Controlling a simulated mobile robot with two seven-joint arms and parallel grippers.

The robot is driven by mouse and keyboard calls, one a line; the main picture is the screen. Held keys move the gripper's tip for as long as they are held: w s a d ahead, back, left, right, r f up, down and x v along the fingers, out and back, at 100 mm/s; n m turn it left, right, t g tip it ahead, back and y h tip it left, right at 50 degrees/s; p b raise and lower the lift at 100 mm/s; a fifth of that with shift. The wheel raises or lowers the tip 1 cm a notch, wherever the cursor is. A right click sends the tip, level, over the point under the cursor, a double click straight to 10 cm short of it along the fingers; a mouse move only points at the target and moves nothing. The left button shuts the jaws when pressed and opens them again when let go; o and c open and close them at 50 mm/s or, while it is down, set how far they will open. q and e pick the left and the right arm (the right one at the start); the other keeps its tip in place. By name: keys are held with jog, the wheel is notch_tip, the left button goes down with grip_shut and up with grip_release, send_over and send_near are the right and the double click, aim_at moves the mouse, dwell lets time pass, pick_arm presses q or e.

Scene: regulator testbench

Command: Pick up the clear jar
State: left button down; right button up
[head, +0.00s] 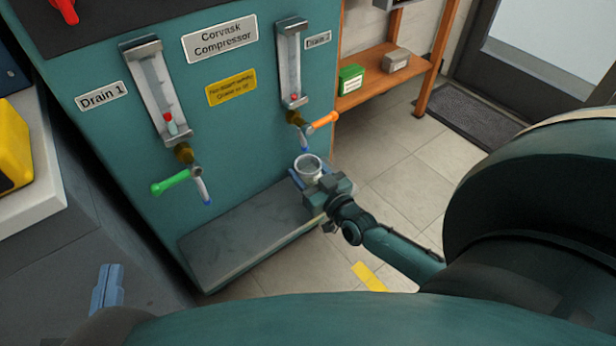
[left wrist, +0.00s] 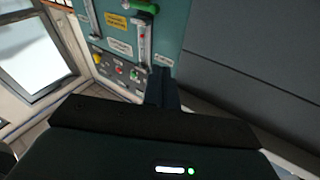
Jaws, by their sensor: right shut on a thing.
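The clear jar (head: 308,165) is upright in my right gripper (head: 309,178), which is shut on it. The jar is just below the spout of the Drain 2 valve with the orange handle (head: 322,122), close to the compressor's front; whether it touches the spout I cannot tell. The gripper hides part of the jar's lower side. My left gripper (head: 107,288) is at the lower left of the head view, away from the jar. Its fingers are together with nothing between them; they also show in the left wrist view (left wrist: 163,88).
The teal compressor panel (head: 225,135) carries a second valve with a green handle (head: 171,182) under Drain 1. A bare grey ledge (head: 235,245) runs along its foot. A wooden shelf (head: 385,75) holds a green box (head: 350,80). Tiled floor is open on the right.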

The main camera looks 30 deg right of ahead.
aim_at(316, 176)
jog(key=shift+c, duration=0.6)
pick_arm(q)
jog(key=shift+r, duration=0.1)
pick_arm(e)
jog(key=shift+r, duration=0.15)
